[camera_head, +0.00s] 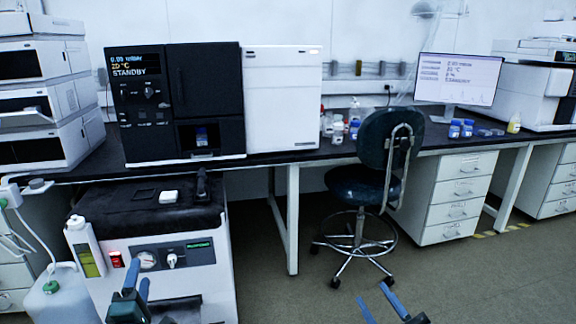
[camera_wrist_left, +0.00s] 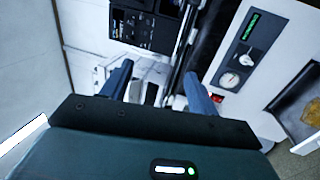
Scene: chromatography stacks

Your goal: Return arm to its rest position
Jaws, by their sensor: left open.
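My left gripper (camera_head: 137,285) is low in the head view, in front of the white-sided unit with a gauge and knobs (camera_head: 190,257). Its two blue fingers are apart in the left wrist view (camera_wrist_left: 158,78), with nothing held between them. My right gripper (camera_head: 380,299) is at the bottom of the head view, over the floor. Its blue fingers are spread, with nothing visible between them. Most of both arms is out of view.
A black instrument reading STANDBY (camera_head: 175,105) stands on the dark bench (camera_head: 265,160), beside a white module (camera_head: 283,100). A swivel chair (camera_head: 365,185) stands at the bench. Open floor (camera_head: 290,295) lies between the grippers.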

